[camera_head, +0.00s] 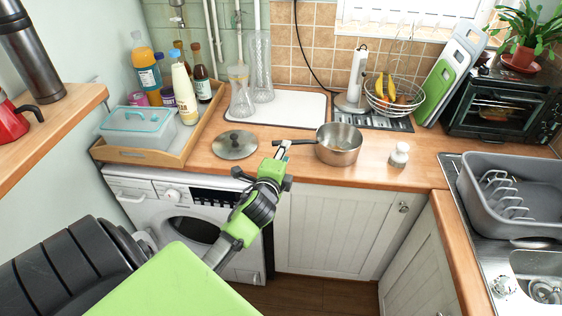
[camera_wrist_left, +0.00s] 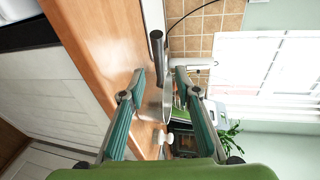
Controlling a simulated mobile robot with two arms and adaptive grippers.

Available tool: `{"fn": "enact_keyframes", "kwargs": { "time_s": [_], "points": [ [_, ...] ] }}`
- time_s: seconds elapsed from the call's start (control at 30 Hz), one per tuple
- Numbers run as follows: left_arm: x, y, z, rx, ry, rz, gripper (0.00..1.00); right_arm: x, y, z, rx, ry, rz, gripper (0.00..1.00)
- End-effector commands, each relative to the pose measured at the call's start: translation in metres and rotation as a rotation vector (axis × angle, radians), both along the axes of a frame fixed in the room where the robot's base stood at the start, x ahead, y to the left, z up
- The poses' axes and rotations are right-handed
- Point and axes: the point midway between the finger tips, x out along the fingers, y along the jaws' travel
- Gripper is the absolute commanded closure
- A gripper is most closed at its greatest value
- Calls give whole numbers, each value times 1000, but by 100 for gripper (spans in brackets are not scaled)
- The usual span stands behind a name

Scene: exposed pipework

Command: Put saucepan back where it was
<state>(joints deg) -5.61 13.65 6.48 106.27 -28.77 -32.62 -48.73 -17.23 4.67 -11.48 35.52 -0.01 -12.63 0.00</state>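A steel saucepan (camera_head: 338,146) with a dark handle sits on the wooden counter near its front edge, its handle pointing left. In the left wrist view the saucepan (camera_wrist_left: 152,103) is partly hidden by the fingers, and its handle (camera_wrist_left: 157,58) shows between them. My left gripper (camera_head: 283,150) is at the handle's free end in the head view. In the left wrist view the gripper (camera_wrist_left: 159,75) has its fingers apart, one on each side of the handle; I see no clear contact. My right gripper is in neither view.
A lid (camera_head: 235,145) lies left of the saucepan, and a small white jar (camera_head: 399,155) stands to its right. Behind are a white board (camera_head: 290,112) and a wire fruit basket (camera_head: 394,100). A wooden tray (camera_head: 170,157) with bottles is at left, a grey dish rack (camera_head: 510,195) at right.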

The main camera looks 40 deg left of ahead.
Motion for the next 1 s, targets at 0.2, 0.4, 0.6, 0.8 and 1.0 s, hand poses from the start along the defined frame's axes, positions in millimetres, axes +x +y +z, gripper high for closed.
{"fn": "enact_keyframes", "kwargs": {
  "time_s": [0.2, 0.4, 0.6, 0.8, 1.0],
  "points": [
    [-28, -13, 6, 0, 0, -1, 70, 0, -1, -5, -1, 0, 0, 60],
    [-36, -16, 9, 0, 0, 0, 70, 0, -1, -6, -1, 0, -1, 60],
    [-36, -17, 0, -14, 10, -1, 70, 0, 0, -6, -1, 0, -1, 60],
    [-48, -39, -118, -219, 143, 0, 70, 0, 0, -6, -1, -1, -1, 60],
    [-122, -87, -300, -570, 361, 89, 70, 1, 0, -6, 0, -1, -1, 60]
  ]
}}
